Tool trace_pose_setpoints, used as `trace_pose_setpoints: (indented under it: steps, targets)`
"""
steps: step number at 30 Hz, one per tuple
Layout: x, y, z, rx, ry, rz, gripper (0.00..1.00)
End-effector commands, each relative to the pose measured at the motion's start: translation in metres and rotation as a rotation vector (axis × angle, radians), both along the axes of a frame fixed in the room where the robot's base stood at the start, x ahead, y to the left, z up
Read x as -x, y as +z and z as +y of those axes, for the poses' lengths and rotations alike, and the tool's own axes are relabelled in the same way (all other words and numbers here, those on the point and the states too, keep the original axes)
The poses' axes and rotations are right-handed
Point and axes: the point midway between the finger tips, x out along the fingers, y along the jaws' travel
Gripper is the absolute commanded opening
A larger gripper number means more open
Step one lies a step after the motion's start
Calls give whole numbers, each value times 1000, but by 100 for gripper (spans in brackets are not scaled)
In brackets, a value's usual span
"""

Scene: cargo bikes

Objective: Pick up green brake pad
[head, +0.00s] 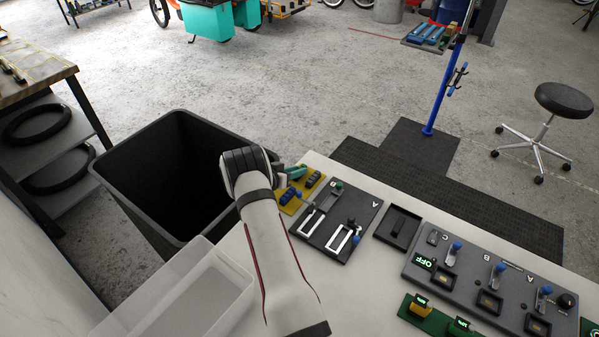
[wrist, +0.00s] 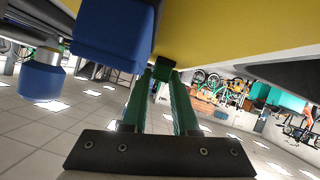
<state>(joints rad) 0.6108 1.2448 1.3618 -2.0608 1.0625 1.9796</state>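My gripper (head: 292,172) reaches over the left end of the worktop, beside a yellow plate (head: 291,208) with blue blocks (head: 312,179). In the wrist view, the two green fingers of my gripper (wrist: 162,74) are apart at the base and narrow toward the tips. A small dark green piece (wrist: 165,62), which may be the green brake pad, sits at the fingertips by the yellow plate (wrist: 225,30). I cannot tell whether the fingers touch it. A large blue block (wrist: 112,30) is close beside the fingers. The head view does not show the pad clearly.
A black bin (head: 112,190) stands left of my arm, with a clear plastic tray (head: 230,285) in front. A dark fixture (head: 322,243) marked A and B, a black tray (head: 398,228) and a grey switch panel (head: 470,283) lie to the right.

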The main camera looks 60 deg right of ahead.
Motion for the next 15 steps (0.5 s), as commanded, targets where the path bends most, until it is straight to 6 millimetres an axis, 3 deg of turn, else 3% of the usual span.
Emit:
trace_pose_setpoints:
  steps: [15]
  targets:
    - [1, -1, 1, -3, 1, 3, 0]
